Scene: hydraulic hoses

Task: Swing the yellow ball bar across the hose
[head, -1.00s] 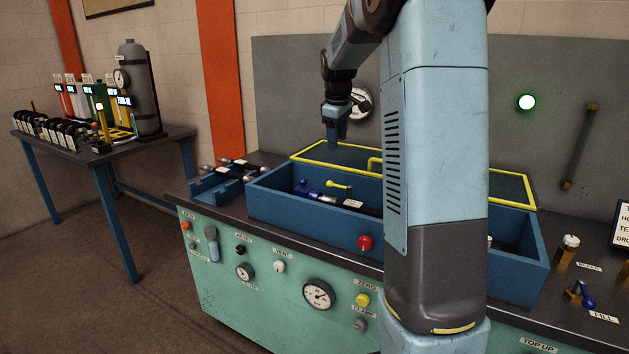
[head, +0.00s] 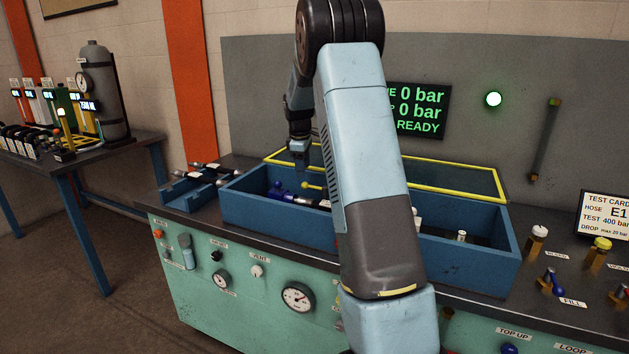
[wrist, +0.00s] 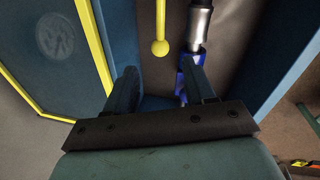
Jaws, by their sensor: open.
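The yellow ball bar (head: 314,187) is inside the blue trough (head: 262,208), near its left end. In the wrist view the bar (wrist: 160,18) ends in a ball pointing toward my gripper and runs beside the hose's silver end fitting (wrist: 201,22), apart from it and roughly parallel. A blue holder (wrist: 188,62) sits at that hose end. Most of the hose is hidden behind my arm in the head view. My gripper (head: 299,160) is above the trough's left part, pointing down. In the wrist view its two fingers (wrist: 158,78) are apart and empty, short of the ball.
A yellow-framed lid (head: 440,163) stands open along the trough's back edge. The trough walls surround the bar and hose. A small blue rack (head: 185,194) holds fittings at left. A display (head: 418,110) reads 0 bar and READY.

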